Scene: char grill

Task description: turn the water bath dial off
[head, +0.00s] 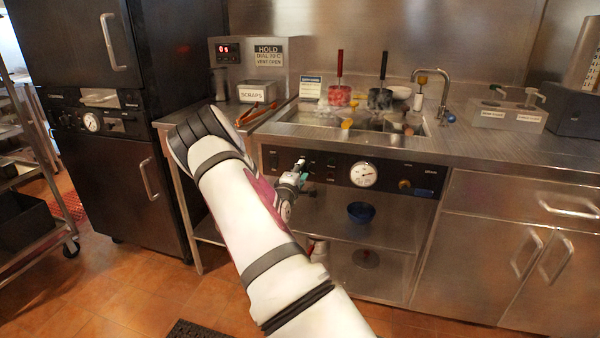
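The water bath (433,127) is a steel basin sunk in the counter, with a black control panel (335,163) on its front. A round white gauge (364,174) sits near the panel's middle. A small brass-coloured knob (404,184) is to its right. I cannot tell for sure which control is the water bath dial. My gripper (301,168) is in front of the panel's left part, left of the gauge, and covers some of the panel there. It is small and partly hidden by my arm. I cannot tell whether it touches anything or how far its fingers are apart.
A blue handle (424,192) sits at the panel's right end. Red-handled and black-handled tools stand in the basin, near a faucet (446,90). A black oven cabinet (113,190) is at left. Floor shows at lower left.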

